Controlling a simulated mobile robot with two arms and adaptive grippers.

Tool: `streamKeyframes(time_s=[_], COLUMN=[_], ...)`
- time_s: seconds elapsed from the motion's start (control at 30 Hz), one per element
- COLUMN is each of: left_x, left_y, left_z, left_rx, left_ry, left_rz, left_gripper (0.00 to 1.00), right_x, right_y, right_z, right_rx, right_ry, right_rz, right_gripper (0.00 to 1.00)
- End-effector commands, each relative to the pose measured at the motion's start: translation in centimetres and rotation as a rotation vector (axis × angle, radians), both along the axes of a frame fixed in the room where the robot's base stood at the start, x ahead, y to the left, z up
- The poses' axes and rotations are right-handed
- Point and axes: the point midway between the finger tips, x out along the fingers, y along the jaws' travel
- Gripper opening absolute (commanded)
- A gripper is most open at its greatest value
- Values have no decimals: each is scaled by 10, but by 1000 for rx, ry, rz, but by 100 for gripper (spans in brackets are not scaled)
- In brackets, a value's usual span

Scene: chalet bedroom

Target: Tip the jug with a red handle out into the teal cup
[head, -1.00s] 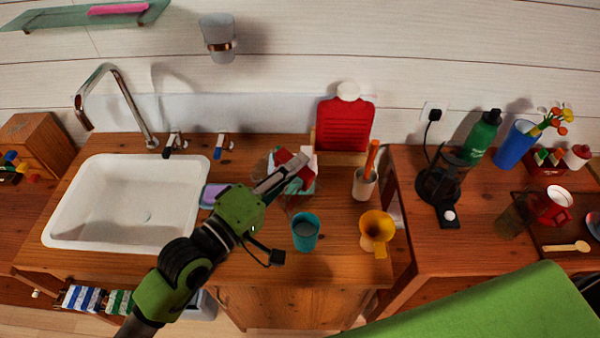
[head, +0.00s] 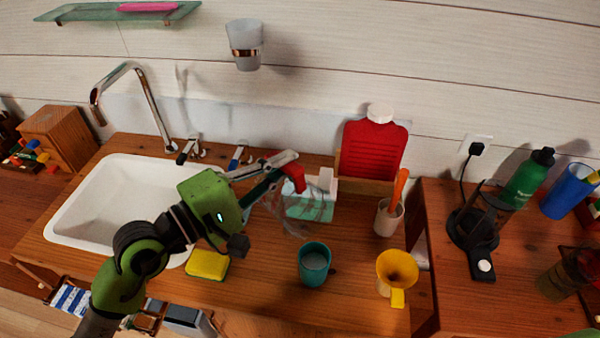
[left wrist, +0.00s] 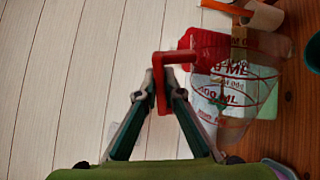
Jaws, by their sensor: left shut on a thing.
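The clear jug (head: 296,212) stands or hangs just above the wooden counter, left of the red board; its base contact is hard to make out. It looks upright in the head view. My left gripper (head: 292,170) is shut on its red handle. In the left wrist view the handle (left wrist: 160,72) lies between the fingertips, and red measuring marks show on the jug wall (left wrist: 228,95). The teal cup (head: 313,276) stands upright on the counter, to the right of and nearer than the jug, with something greyish inside. My right gripper is not in view.
A yellow sponge (head: 207,264) lies left of the cup. A green-and-white object (head: 322,190) is behind the jug. The white sink (head: 115,205) is left.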

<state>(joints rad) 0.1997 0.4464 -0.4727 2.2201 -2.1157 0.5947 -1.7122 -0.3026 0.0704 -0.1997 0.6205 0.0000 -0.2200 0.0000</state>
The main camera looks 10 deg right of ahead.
Motion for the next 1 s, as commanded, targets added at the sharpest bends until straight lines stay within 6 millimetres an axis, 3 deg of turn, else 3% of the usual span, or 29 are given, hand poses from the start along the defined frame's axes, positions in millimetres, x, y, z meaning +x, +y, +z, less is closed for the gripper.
streamKeyframes(time_s=[0.07, 0.33, 0.5, 0.7, 1.0], left_x=[15, 56, 55, 56, 56], left_y=[9, 35, 35, 35, 35], left_z=[6, -11, -39, -58, -64], left_rx=[-61, -343, -527, -674, -717], left_ry=[95, 536, 836, 1064, 1132], left_rz=[3, 4, 1, 0, -2], left_gripper=[0, 0, 0, 0, 0], right_x=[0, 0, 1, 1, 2], right_y=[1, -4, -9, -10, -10], right_z=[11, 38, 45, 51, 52], right_rx=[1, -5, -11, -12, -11], right_ry=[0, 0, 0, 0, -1], right_rz=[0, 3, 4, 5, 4], right_gripper=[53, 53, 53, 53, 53])
